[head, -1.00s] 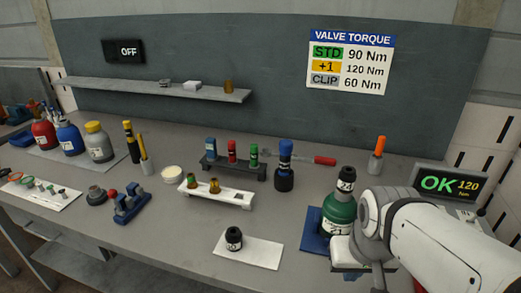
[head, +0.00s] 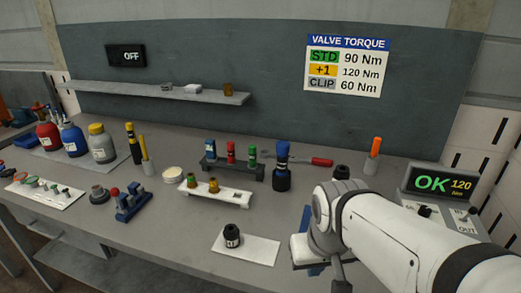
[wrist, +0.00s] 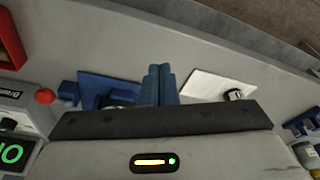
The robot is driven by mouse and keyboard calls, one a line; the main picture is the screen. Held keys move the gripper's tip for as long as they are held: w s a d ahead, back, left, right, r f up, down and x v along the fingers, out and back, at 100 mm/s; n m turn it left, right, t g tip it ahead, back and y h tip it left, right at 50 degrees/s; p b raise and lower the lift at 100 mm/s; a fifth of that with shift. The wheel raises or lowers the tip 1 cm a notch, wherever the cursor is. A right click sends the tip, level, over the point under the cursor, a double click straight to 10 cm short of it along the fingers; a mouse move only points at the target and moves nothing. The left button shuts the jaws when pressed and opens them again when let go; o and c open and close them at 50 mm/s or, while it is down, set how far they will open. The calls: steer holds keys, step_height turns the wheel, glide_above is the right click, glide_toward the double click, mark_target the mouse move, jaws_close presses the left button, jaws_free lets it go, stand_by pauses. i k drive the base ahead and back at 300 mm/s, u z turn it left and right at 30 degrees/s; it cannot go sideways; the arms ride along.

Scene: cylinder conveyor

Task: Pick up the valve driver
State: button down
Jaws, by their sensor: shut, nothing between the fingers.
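A tool with a blue handle and a dark body (head: 282,168), which looks like the valve driver, stands upright on the bench in the head view, right of the dark socket rack. My gripper (wrist: 158,85) is shut, its two blue fingers together with nothing between them. In the head view my arm hangs over the right front of the bench, well to the right of the driver and apart from it; the fingertips are hidden. I do not make out the driver in the wrist view.
A black cap (head: 232,236) sits on a white sheet (head: 262,250). A dark rack (head: 222,168) and a white rack (head: 228,197) flank the driver's left.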

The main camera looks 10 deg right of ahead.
mark_target(282, 147)
steer(key=z, duration=2.2)
steer(key=k, duration=1)
steer(key=u, duration=1.9)
steer(key=i, duration=1)
steer(key=u, duration=0.05)
